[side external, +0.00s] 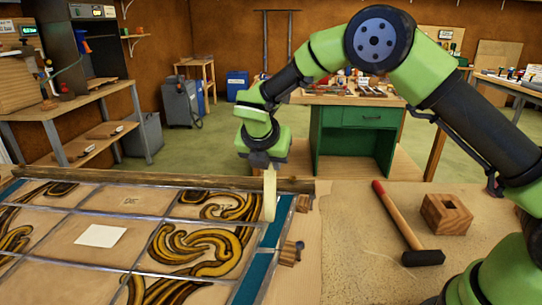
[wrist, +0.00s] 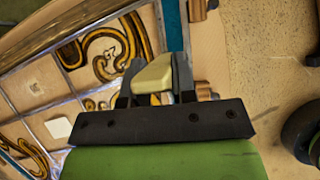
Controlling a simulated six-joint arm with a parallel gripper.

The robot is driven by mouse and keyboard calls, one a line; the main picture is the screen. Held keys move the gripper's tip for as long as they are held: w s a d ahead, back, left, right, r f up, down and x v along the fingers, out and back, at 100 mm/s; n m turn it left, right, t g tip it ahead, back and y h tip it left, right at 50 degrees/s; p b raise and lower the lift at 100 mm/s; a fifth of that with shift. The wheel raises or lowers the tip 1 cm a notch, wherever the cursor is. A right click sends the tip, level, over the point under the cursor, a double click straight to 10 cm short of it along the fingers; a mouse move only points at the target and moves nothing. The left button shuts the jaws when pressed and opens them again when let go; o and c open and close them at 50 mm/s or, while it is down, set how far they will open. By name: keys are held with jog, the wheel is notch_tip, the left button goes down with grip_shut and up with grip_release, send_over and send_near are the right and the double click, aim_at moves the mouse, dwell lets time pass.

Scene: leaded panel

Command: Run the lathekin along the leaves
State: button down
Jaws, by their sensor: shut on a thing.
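The leaded panel (side external: 130,204) lies flat on the bench at the left, with grey lead lines between panes of yellow and brown scrollwork and a teal strip at its right edge. It also shows in the wrist view (wrist: 30,92). My gripper (side external: 269,166) points down above the panel's right edge. It is shut on a pale cream lathekin (side external: 270,195), which hangs near upright with its lower end at or just above the teal border. In the wrist view the lathekin (wrist: 155,74) sits between the dark fingers. Whether its tip touches the lead cannot be told.
A hammer (side external: 408,225) with a red-ended handle and a wooden block (side external: 446,213) with a square hole lie on the bench at the right. Small wooden blocks (side external: 290,252) sit along the panel's right edge. A white card (side external: 101,235) lies on the panel. Bare bench lies between panel and hammer.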

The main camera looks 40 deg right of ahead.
jog(key=s+a, duration=0.5)
jog(key=a, duration=0.3)
jog(key=shift+s, duration=0.3)
dwell(1.1)
jog(key=shift+a+r, duration=0.1)
jog(key=shift+r, duration=2.45)
